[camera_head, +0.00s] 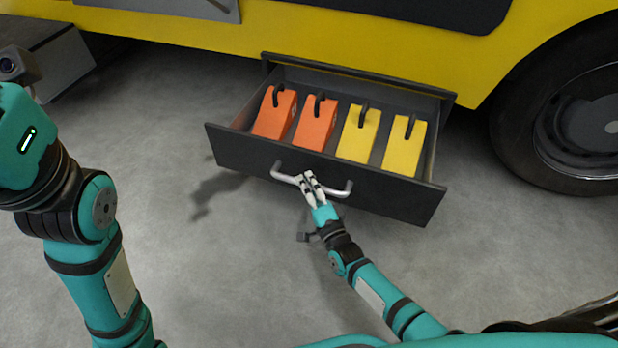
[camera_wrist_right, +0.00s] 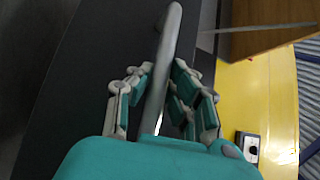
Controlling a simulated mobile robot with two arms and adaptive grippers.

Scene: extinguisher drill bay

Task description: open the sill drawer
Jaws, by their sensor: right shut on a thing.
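The sill drawer (camera_head: 235,152) is a dark grey drawer pulled out from under the yellow vehicle body. Its front has a silver bar handle (camera_head: 338,191); the handle also shows in the right wrist view (camera_wrist_right: 168,45). My right gripper (camera_head: 307,180) is shut on the handle near its middle. In the right wrist view its fingers (camera_wrist_right: 162,95) lie on both sides of the bar. My left arm is at the left of the head view; its gripper fingers are not in the picture.
Inside the drawer stand two orange wedge blocks (camera_head: 315,122) and two yellow ones (camera_head: 404,145), each with a black handle. A large black wheel (camera_head: 560,110) stands to the right. The grey concrete floor (camera_head: 220,270) in front of the drawer is clear.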

